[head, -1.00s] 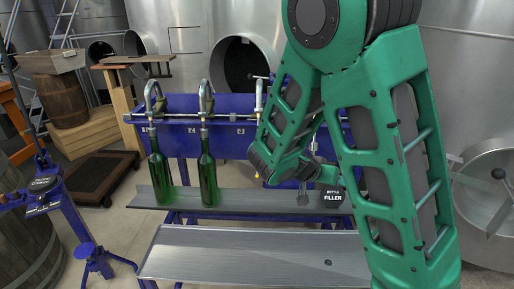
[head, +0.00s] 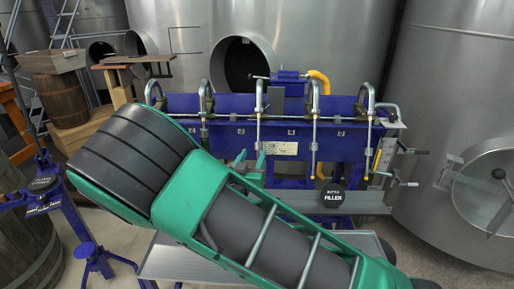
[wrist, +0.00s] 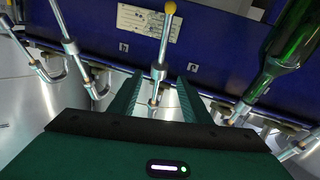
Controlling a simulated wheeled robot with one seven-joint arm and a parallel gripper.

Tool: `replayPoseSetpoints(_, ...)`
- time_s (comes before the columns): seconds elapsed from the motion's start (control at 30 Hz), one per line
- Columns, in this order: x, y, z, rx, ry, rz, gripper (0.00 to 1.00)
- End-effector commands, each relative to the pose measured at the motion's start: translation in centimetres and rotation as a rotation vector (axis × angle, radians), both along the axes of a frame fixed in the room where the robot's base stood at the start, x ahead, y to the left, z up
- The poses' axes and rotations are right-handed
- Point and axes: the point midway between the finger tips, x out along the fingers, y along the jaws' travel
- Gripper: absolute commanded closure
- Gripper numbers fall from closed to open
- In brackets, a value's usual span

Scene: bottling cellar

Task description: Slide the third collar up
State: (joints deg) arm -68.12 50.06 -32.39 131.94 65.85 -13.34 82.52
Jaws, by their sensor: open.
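The third spout (head: 259,98) hangs at the middle of the blue filler in the head view. In the wrist view, which looks upside down, this spout (wrist: 164,40) runs between my fingers and ends in a yellow tip. Its collar (wrist: 158,73) looks like a wider metal ring on the tube, near the fingertips. My gripper (wrist: 158,88) is open, one green finger on each side of the spout, with gaps visible. In the head view my gripper (head: 251,162) is small and partly hidden by my arm. I cannot tell the exact depth between fingers and collar.
Neighbouring spouts (head: 314,100) (wrist: 70,45) hang on both sides. A green bottle (wrist: 290,45) stands close on the right in the wrist view. My arm hides the bottles in the head view. A tray (head: 190,258) lies below; a steel tank (head: 460,90) stands right.

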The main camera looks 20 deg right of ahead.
Motion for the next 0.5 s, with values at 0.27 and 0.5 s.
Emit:
replayPoseSetpoints(0.27, 4.2, -2.6, 0.1, 0.001, -0.002, -0.004, 0.56)
replayPoseSetpoints(0.5, 6.2, -3.6, 0.0, 0.0, 0.001, -0.003, 0.56)
